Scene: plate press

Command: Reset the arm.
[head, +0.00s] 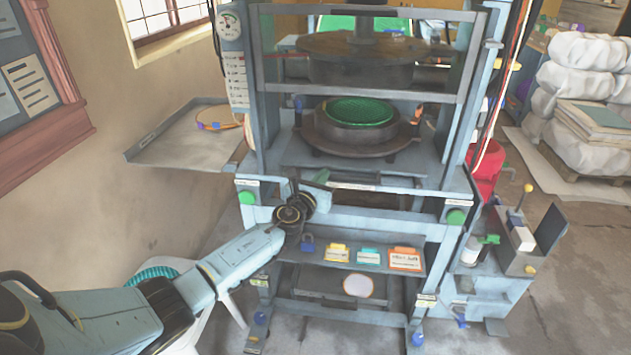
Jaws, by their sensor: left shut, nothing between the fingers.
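My left arm comes in from the lower left and reaches the front of the plate press (350,210). My left gripper (318,182) is at the front of the press, below its lower platen and right of the left green button (247,197). It is small in the picture, and it is shut and empty. I cannot tell whether it touches the press. The right green button (456,216) is clear. A green disc (358,111) lies in the dark round mould (350,135) on the lower platen. My right gripper is not in view.
A grey side tray (175,150) sticks out left of the press. A shelf with several coloured cards (405,259) is below the gripper. A small blue-grey stand (500,280) is at the right. White sacks (590,70) are stacked behind it. Floor at the lower right is open.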

